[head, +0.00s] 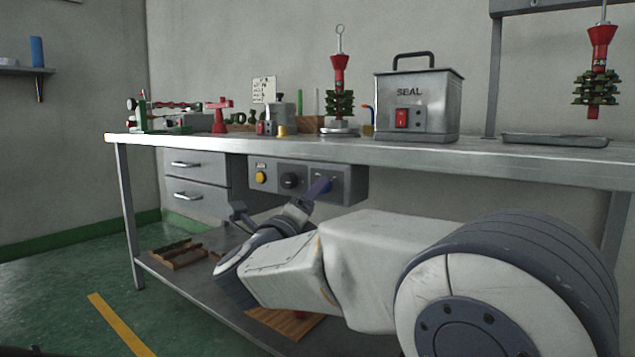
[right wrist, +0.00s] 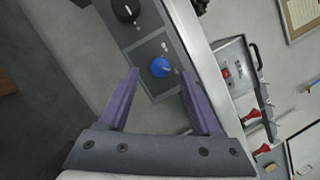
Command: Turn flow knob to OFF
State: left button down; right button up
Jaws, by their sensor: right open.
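A grey control panel (head: 350,184) hangs under the front edge of the workbench. It carries a yellow button (head: 260,177), a black knob (head: 290,181) and a blue knob (right wrist: 160,67). Which knob is the flow knob I cannot read from the labels. My right gripper (head: 318,188) is at the panel's right part, its purple fingers largely covering the blue knob in the head view. In the right wrist view its fingers are open and empty, with the blue knob showing between the fingertips and no visible contact. The black knob (right wrist: 125,11) lies beyond, at the top. My left gripper is out of view.
The metal workbench top (head: 290,147) overhangs the panel. Drawers (head: 196,180) are left of it. A steel box marked SEAL (head: 418,108) and a red-and-green wax tree (head: 339,95) stand on top. A lower shelf (head: 205,290) runs below my right arm.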

jog(key=shift+p+x, duration=0.5)
jog(key=shift+x, duration=0.95)
grip_shut()
